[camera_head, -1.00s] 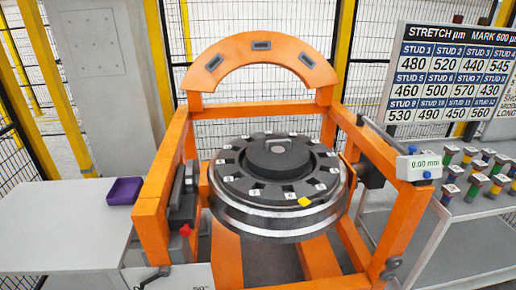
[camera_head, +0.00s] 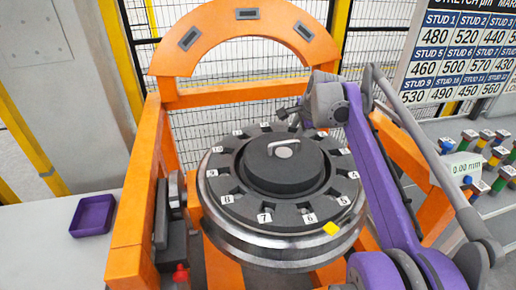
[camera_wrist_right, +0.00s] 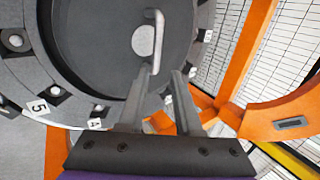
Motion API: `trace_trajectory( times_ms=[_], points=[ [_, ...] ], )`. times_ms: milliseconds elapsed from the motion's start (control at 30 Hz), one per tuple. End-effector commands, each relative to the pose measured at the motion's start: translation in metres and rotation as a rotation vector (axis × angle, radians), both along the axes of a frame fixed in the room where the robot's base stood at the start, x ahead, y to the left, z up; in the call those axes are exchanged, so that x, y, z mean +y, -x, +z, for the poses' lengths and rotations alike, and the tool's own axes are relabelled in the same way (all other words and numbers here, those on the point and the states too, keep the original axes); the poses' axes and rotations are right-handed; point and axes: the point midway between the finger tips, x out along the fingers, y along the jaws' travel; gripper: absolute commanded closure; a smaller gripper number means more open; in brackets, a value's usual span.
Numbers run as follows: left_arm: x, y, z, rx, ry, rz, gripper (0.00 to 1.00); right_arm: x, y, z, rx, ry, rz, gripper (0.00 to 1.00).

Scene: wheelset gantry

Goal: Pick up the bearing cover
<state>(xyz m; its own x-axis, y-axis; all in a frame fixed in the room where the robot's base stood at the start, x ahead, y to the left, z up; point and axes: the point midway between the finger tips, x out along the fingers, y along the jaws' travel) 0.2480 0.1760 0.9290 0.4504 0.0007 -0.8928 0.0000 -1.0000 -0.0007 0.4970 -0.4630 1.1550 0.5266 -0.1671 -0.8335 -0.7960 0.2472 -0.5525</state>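The bearing cover (camera_head: 284,172) is a dark grey round disc with a light bar handle (camera_head: 284,147) on top. It sits in the middle of the numbered ring on the wheelset (camera_head: 245,220). My right gripper (camera_head: 288,113) is above the far side of the ring, beyond the handle, and touches nothing that I can see. In the right wrist view, my right gripper (camera_wrist_right: 160,88) has its two fingers apart with nothing held between them. The cover (camera_wrist_right: 115,45) and its handle (camera_wrist_right: 152,40) lie ahead of the fingertips. My left gripper is not in view.
The orange gantry frame (camera_head: 133,215) surrounds the wheelset, with an arch (camera_head: 245,14) behind it. A purple tray (camera_head: 93,215) stands on the left table. Coloured studs (camera_head: 487,150) stand on the right table. A yellow marker (camera_head: 331,229) is on the ring's near edge.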

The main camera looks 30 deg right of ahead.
Motion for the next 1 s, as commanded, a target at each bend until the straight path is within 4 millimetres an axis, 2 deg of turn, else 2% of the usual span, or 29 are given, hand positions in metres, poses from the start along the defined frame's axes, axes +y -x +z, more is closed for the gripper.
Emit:
trace_trajectory(
  times_ms=[300, 533, 800, 1000],
  points=[
    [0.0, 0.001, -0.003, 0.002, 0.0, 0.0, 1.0, -0.009, -0.024, -0.038, -0.002, -0.003, -0.006, 0.67],
    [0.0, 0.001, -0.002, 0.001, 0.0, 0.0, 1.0, -0.01, -0.034, -0.054, -0.002, -0.002, -0.004, 0.67],
    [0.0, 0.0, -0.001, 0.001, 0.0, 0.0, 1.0, -0.014, -0.052, -0.086, -0.002, -0.002, -0.005, 0.67],
    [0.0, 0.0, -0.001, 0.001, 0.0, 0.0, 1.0, -0.014, -0.055, -0.091, -0.002, -0.002, -0.005, 0.67]
  ],
)
